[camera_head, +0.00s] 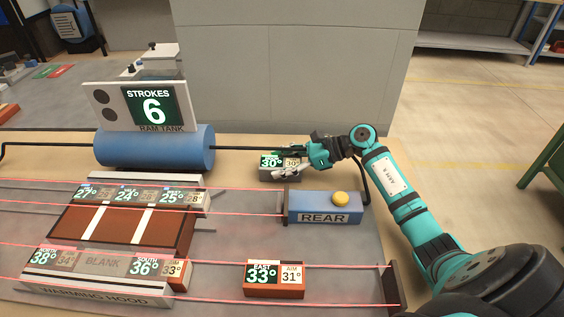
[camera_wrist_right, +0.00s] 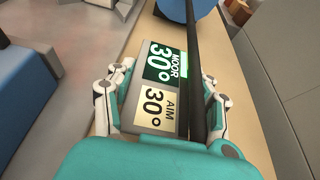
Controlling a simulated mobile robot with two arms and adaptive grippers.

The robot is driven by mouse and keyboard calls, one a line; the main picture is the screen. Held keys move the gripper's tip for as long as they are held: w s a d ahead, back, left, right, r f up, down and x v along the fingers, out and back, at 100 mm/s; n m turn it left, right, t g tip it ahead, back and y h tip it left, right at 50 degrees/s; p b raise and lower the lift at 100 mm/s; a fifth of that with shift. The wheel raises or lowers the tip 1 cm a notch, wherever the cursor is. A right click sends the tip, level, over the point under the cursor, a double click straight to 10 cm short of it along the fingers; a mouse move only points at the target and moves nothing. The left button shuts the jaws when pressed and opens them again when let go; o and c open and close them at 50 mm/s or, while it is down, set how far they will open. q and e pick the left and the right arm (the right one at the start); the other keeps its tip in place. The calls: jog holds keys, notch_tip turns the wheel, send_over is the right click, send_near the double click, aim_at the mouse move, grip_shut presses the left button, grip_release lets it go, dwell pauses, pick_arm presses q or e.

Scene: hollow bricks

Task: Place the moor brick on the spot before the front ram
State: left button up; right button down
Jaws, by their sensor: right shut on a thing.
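The moor brick (camera_head: 276,174) is grey with a green and cream label reading 30° and AIM 30°. It is at the wooden strip behind the rear ram in the head view. My right gripper (camera_head: 290,162) is shut on it, reaching in from the right. In the right wrist view the moor brick (camera_wrist_right: 150,125) sits between the two fingers, its label facing the camera. I cannot tell whether it touches the wood. The rear ram (camera_head: 324,207) is a blue block marked REAR with a yellow button. I see no ram marked front. My left gripper is not in view.
A blue ram tank (camera_head: 155,149) with a STROKES 6 sign (camera_head: 153,106) stands behind, its black pipe passing close to my right gripper. Labelled bricks lie on the lanes between red lines, including the east brick (camera_head: 273,281). The warming hood (camera_head: 95,290) is at front left.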

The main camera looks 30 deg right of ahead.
jog(key=c, duration=1)
grip_release()
jog(key=shift+f+b, duration=0.1)
jog(key=shift+b, duration=0.2)
jog(key=o, duration=0.5)
